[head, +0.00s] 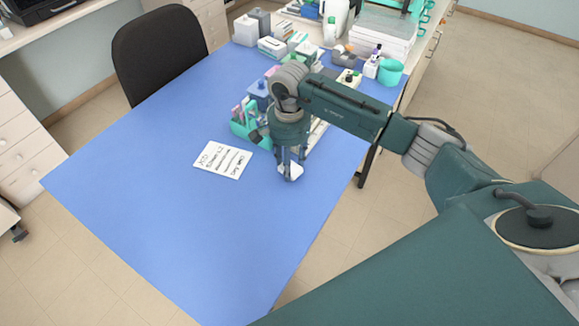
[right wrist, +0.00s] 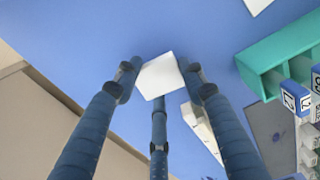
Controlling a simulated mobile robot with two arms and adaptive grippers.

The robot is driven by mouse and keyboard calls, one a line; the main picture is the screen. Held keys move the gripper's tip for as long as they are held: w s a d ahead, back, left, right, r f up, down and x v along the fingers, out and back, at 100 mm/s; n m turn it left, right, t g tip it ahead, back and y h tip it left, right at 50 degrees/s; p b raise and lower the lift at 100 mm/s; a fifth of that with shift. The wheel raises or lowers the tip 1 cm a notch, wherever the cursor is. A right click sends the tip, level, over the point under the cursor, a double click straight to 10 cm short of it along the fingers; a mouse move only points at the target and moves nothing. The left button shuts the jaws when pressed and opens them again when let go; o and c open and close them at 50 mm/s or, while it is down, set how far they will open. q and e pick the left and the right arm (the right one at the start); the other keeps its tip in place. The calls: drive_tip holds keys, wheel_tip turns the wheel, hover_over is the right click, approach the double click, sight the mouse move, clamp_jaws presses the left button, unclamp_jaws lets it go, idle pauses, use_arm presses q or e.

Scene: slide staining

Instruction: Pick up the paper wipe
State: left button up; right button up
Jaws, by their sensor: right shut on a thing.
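The paper wipe (right wrist: 160,75) is a small white square sheet. In the right wrist view it sits between the fingers of my right gripper (right wrist: 158,78), which is shut on it. In the head view the wipe (head: 291,171) shows white at the fingertips of the right gripper (head: 289,174), over the blue table near its right edge. I cannot tell whether it touches the table. My left gripper is not in view.
A written white card (head: 222,160) lies left of the gripper on the blue table (head: 170,210). A teal rack (head: 250,130) stands just behind the gripper. Boxes and bottles (head: 275,48) crowd the back. The table's front left is clear.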

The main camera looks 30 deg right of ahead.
wheel_tip(320, 180, up, 19)
drive_tip(key=b, duration=0.3)
drive_tip(key=shift+o, duration=0.3)
drive_tip(key=shift+f, duration=0.1)
drive_tip(key=c, duration=0.4)
